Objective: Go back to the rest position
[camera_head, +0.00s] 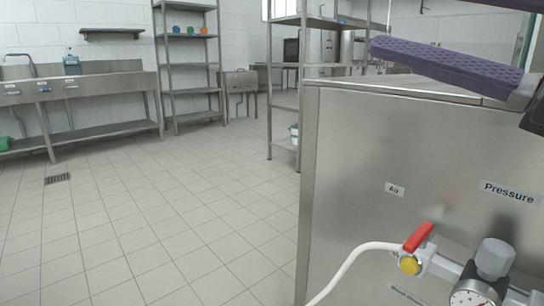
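My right gripper (420,22) comes in from the upper right, close to the camera. Its lower purple textured finger shows almost whole, and only a strip of the upper purple finger shows at the top edge. The fingers stand apart with nothing visible between them. The lower finger appears over the top of a steel cabinet (345,170); I cannot tell the clearance. My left gripper is not in view.
The cabinet's front carries a red-handled valve (419,237), a white hose (345,267) and a pressure gauge (474,298). A steel sink counter (105,82) and shelf rack (190,90) stand far left. The tiled floor (170,215) on the left is clear.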

